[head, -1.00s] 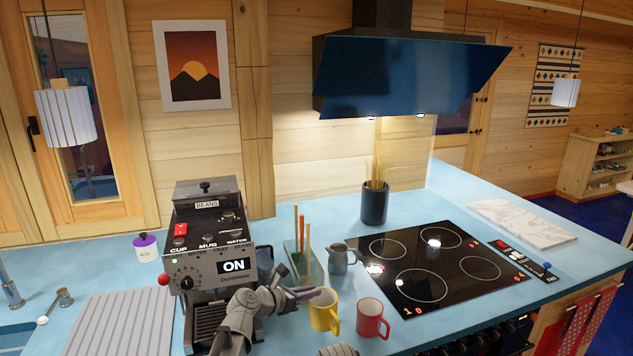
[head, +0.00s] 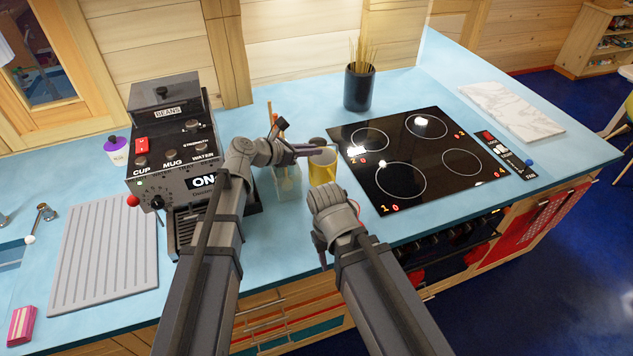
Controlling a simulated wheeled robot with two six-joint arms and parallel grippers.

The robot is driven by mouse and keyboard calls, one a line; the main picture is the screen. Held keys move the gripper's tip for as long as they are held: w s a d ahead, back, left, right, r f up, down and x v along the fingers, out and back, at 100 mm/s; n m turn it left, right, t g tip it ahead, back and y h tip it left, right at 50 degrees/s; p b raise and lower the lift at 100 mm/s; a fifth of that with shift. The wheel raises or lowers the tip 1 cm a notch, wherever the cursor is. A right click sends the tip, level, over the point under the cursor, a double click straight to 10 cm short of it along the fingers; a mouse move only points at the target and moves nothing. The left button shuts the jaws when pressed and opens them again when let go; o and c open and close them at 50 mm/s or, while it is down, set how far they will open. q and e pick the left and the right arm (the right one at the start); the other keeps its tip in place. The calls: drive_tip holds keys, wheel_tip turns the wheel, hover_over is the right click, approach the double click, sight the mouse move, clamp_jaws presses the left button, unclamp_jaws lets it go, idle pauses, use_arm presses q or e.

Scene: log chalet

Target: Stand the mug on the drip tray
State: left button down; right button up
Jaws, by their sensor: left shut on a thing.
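The yellow mug (head: 322,171) stands upright near the counter's middle, beside the cooktop. My left gripper (head: 312,149) reaches in from the left and is shut on it at the rim. I cannot tell whether the mug's base touches the counter. The drip tray (head: 183,228) is the dark grille at the foot of the coffee machine (head: 172,150), left of the mug and partly behind my left arm.
A glass holder (head: 288,186) with utensils stands just left of the yellow mug. The black cooktop (head: 405,165) lies to the right, with a dark pot of sticks (head: 359,88) behind. A ridged grey draining board (head: 105,250) lies left of the machine.

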use_arm(q)
drive_tip(key=shift+r, duration=0.2)
drive_tip(key=shift+f, duration=0.1)
wheel_tip(320, 180, down, 18)
drive_tip(key=b, duration=1.8)
drive_tip(key=c, duration=0.9)
unclamp_jaws()
